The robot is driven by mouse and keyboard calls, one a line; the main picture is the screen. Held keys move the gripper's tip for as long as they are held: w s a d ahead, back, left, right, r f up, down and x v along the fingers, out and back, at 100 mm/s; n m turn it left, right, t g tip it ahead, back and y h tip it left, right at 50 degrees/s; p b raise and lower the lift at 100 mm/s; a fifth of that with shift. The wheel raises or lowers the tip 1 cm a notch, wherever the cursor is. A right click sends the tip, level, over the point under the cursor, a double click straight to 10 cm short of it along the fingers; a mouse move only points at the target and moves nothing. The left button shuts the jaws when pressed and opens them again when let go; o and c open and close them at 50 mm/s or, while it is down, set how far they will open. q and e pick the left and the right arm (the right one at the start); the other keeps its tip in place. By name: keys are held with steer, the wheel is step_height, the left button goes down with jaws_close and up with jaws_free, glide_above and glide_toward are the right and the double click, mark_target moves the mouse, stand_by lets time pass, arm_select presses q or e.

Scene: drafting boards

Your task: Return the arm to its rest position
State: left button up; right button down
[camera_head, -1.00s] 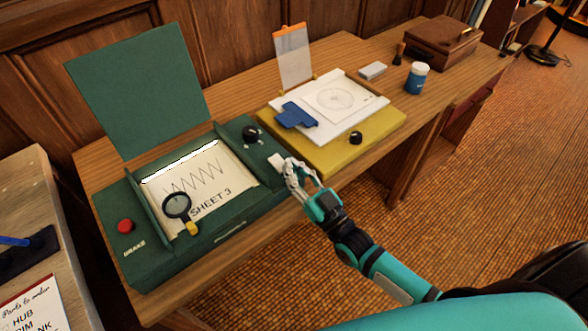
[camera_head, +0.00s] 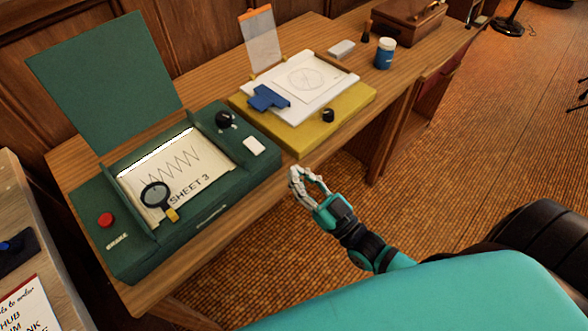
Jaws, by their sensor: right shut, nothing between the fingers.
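My right gripper (camera_head: 297,176) is shut and empty. It hangs in the air just in front of the desk's front edge, over the floor, apart from the green machine and the yellow board. The teal right arm (camera_head: 395,262) comes in from the lower right. My left gripper is out of view.
A green machine (camera_head: 120,252) with an open lid holds a drawing sheet and a magnifier (camera_head: 157,196). A white switch (camera_head: 254,146) is on its right side. A yellow board (camera_head: 345,112), blue jar (camera_head: 385,53) and brown box (camera_head: 408,24) stand on the desk (camera_head: 75,155).

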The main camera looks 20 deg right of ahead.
stand_by(0.4)
steer(key=s+d+f+g+h, duration=0.2)
steer(key=f+g, duration=0.1)
steer(key=f, duration=0.7)
steer(key=s+d+f+m+g+h, duration=0.1)
steer(key=s+f+g, duration=0.15)
steer(key=f, duration=0.85)
steer(key=s+d+f+g+h, duration=0.1)
steer(key=d+f+g+h, duration=0.15)
steer(key=f, duration=0.75)
steer(key=s+f+g+h, duration=0.1)
steer(key=s+f+g, duration=0.4)
steer(key=s+f, duration=0.5)
steer(key=s+a+f+g+h, duration=0.1)
steer(key=s+f+g, duration=0.5)
steer(key=s, duration=1.2)
step_height(320, 180, down, 5)
steer(key=shift+s+r+m, duration=0.15)
steer(key=shift+s+m, duration=0.15)
steer(key=shift+s, duration=0.1)
